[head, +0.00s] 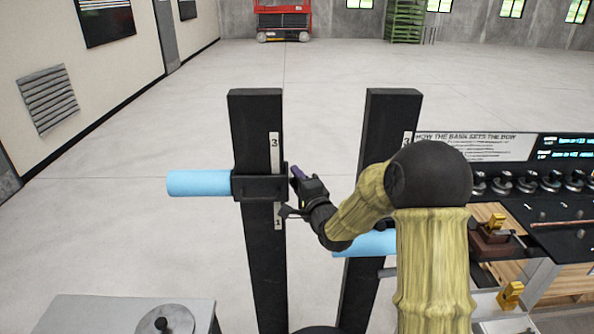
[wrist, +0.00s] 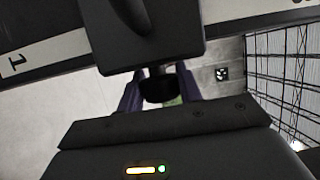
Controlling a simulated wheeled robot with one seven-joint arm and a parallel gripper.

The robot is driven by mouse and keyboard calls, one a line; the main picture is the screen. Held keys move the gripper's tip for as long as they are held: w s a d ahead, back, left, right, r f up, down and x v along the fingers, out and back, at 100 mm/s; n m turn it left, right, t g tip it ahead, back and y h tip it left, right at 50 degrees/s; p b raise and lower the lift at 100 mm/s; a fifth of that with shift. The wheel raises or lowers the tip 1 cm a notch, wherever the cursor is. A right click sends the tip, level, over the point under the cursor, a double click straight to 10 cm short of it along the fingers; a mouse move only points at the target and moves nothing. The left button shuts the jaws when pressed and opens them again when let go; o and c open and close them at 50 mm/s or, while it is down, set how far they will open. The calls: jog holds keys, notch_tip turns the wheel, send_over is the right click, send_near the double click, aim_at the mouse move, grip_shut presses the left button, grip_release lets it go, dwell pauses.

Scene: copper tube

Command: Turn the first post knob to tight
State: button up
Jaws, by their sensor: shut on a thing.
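The left black post (head: 262,250) stands upright with a black sliding bracket (head: 258,187) around it at about mid-height. A light-blue cylinder (head: 200,183) sticks out to the left of the bracket. My gripper (head: 297,174) is at the right side of this bracket. In the wrist view, my gripper's purple fingers (wrist: 159,92) sit on either side of a black knob (wrist: 157,86) under the bracket body (wrist: 150,45) and are shut on it. In the head view the knob is hidden by my gripper. I cannot tell how tight the knob is.
A second black post (head: 392,115) stands to the right, with a light-blue cylinder (head: 372,243) partly behind my arm. A grey table (head: 85,315) is at lower left.

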jog(key=g+p, duration=0.1)
jog(key=p, duration=0.1)
jog(key=r+m+g+h+p, duration=0.1)
jog(key=g+p, duration=0.1)
jog(key=p, duration=0.1)
jog(key=m+g+p, duration=0.1)
jog(key=g+p, duration=0.2)
jog(key=p, duration=0.3)
jog(key=shift+h, duration=0.4)
jog(key=g+p, duration=0.1)
jog(key=p, duration=0.1)
jog(key=g+p, duration=0.1)
jog(key=p, duration=0.1)
jog(key=shift+f+m+g, duration=0.4)
jog(key=shift+f, duration=0.15)
jog(key=o, duration=1)
